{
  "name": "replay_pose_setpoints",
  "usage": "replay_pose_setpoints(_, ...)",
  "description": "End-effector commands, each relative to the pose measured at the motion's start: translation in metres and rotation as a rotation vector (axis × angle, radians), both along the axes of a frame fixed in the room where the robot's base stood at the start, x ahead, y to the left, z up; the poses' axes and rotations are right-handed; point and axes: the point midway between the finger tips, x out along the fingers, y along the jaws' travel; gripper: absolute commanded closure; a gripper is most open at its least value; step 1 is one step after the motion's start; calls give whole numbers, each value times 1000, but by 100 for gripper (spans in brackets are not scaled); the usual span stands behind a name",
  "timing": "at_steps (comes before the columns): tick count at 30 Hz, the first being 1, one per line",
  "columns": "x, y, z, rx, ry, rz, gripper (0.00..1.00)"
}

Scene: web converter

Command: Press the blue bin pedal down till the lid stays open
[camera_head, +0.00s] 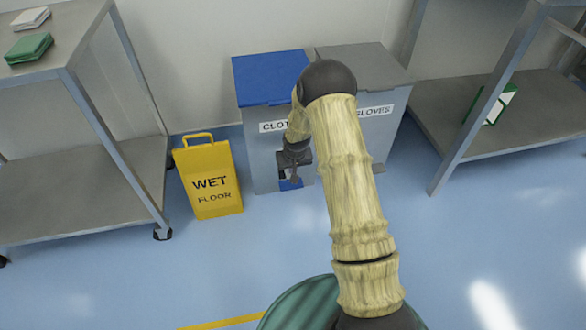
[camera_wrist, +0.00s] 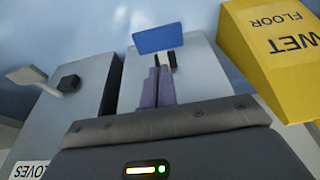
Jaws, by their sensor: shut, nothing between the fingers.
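The bin with the blue lid (camera_head: 270,77) stands against the wall, its lid lying flat and closed. Its front label is partly hidden by my arm. Its blue pedal (camera_head: 291,184) sticks out low at the front and shows as a blue plate (camera_wrist: 158,38) in the wrist view, which is upside down. My gripper (camera_head: 294,178) is low in front of this bin, pointing down toward the pedal. In the wrist view its fingers (camera_wrist: 158,70) are together and empty, their tips close to the pedal. I cannot tell whether they touch it.
A grey-lidded bin (camera_head: 365,65) labelled GLOVES adjoins on the right, with its own grey pedal (camera_wrist: 26,75). A yellow wet-floor sign (camera_head: 209,180) stands close on the left. Metal shelving stands left (camera_head: 75,190) and right (camera_head: 530,115). The front floor is open.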

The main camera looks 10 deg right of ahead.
Motion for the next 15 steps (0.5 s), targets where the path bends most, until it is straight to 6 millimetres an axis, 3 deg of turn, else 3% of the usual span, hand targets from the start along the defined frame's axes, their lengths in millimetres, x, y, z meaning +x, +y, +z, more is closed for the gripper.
replay_pose_setpoints(1,2,0,-15,0,1,0,100)
replay_pose_setpoints(6,11,0,-43,1,0,0,100)
replay_pose_setpoints(15,13,0,-80,0,1,0,100)
